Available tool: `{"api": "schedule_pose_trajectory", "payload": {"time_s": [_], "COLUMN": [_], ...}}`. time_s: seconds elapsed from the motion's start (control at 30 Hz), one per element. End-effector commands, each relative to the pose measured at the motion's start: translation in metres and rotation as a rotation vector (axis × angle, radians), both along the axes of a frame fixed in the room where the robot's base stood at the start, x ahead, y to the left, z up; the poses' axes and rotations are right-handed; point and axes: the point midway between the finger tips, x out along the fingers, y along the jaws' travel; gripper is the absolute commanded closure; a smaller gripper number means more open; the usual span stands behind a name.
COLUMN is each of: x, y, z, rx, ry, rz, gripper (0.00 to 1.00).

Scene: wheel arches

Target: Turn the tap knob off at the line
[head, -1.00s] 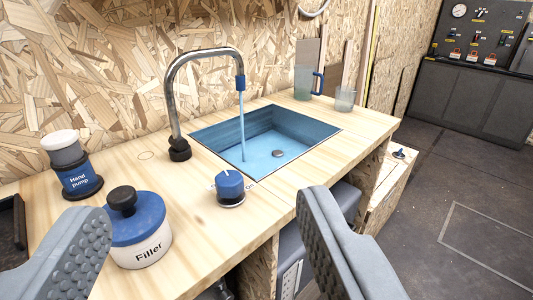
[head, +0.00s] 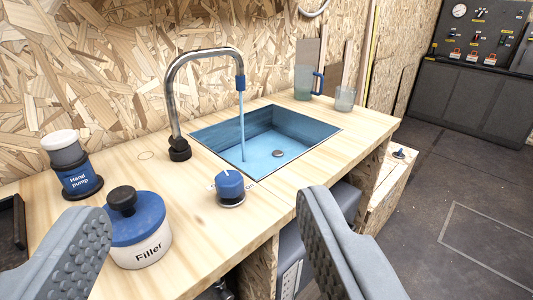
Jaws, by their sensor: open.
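The tap knob (head: 230,187) is a blue cap on a dark and silver base, set in the wooden counter in front of the sink. A pale line marks its top, and small lettering on the counter around it is too small to read fully. The curved metal tap (head: 172,100) has a blue nozzle, and a blue stream of water (head: 242,125) runs from it into the blue sink (head: 262,135). My gripper (head: 205,240) is open and empty. Its two grey padded fingers are wide apart at the lower left and lower centre, nearer the camera than the knob.
A white and blue Filler jar (head: 140,245) stands left of the knob, close to the left finger. A Hand pump (head: 78,178) stands behind it. A jug (head: 303,82) and a glass (head: 345,98) stand beyond the sink. Bare counter surrounds the knob.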

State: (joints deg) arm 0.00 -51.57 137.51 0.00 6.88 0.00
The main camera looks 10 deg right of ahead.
Motion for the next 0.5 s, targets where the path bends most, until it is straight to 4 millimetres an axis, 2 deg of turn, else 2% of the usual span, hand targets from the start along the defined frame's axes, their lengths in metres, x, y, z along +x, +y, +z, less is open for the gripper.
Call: {"api": "schedule_pose_trajectory", "payload": {"time_s": [0.27,0.37,0.5], "x": [0.003,0.013,0.039], "y": [0.0,0.0,0.0], "z": [0.001,0.003,0.009], "rx": [0.002,0.012,0.039], "ry": [0.01,0.052,0.168], "rz": [0.0,-0.001,-0.005], "gripper": [0.36,0.36,0.36]}}
